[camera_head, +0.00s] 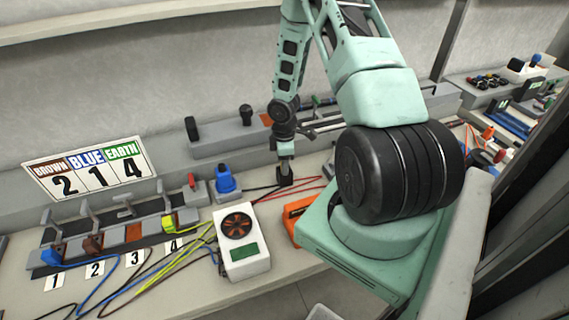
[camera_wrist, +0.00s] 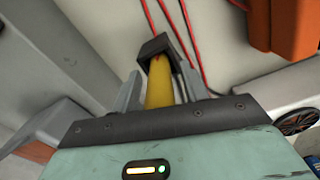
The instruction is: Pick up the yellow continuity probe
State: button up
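The yellow probe (camera_wrist: 160,85) shows in the wrist view as a yellow cylinder between the two fingers of my gripper (camera_wrist: 161,80). Its far end meets a dark block (camera_wrist: 153,47), which looks like a holder. Narrow gaps show between the fingers and the probe, so my gripper looks open around it. In the head view my gripper (camera_head: 285,160) points down at the table, just above the small dark block (camera_head: 285,181). The yellow body cannot be made out there.
Red cables (camera_head: 310,187) run beside the block. An orange device (camera_head: 297,215), a white meter with a fan dial (camera_head: 242,244) and a blue knob (camera_head: 226,180) stand near. Numbered lever clamps (camera_head: 112,232) with cables lie left. A grey rail (camera_head: 225,138) runs behind.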

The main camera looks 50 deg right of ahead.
jog(key=c, duration=0.8)
notch_tip(320, 180, up, 10)
jog(key=shift+r, duration=0.1)
